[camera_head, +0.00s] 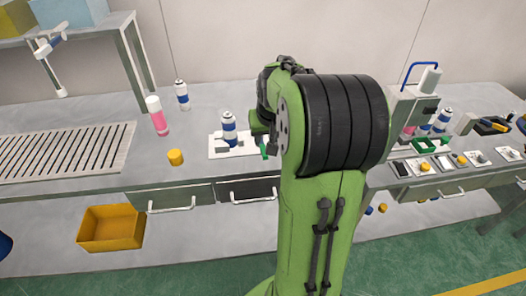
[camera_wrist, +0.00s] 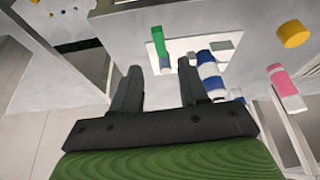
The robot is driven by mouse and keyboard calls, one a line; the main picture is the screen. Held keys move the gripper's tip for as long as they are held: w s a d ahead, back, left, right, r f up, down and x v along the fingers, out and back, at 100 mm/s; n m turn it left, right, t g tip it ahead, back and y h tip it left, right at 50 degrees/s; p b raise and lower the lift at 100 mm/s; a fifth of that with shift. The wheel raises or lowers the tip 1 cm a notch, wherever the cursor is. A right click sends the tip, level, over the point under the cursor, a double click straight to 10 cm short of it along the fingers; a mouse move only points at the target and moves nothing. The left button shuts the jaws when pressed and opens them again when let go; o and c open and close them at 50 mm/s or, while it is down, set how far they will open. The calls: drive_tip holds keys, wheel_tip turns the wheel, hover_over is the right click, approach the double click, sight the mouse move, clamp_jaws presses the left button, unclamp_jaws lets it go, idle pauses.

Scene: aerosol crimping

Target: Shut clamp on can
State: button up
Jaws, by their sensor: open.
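A blue-and-white can (camera_head: 229,131) stands upright on a white clamp plate (camera_head: 219,153) on the bench; it also shows in the wrist view (camera_wrist: 208,72). A green clamp handle (camera_head: 264,152) is at the plate's right side, partly behind my arm; the wrist view shows it as a green bar (camera_wrist: 158,42) beside the can. My gripper (camera_wrist: 157,82) is open with nothing between its fingers. In the wrist view its fingertips point toward the plate, with the handle beyond the gap and the can by the right finger. In the head view my arm hides most of the gripper.
A yellow cap (camera_head: 175,157), a pink-and-white can (camera_head: 157,116) and another blue-and-white can (camera_head: 182,95) stand left of the plate. A slatted rack (camera_head: 62,150) lies farther left. A machine with a blue handle (camera_head: 412,105) stands right of my arm. A yellow bin (camera_head: 110,229) sits below.

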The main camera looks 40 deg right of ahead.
sight(264, 148)
drive_tip(key=b+x, duration=0.1)
drive_tip(key=x, duration=0.7)
drive_tip(key=shift+f+b, duration=0.25)
drive_tip(key=shift+b, duration=0.1)
clamp_jaws()
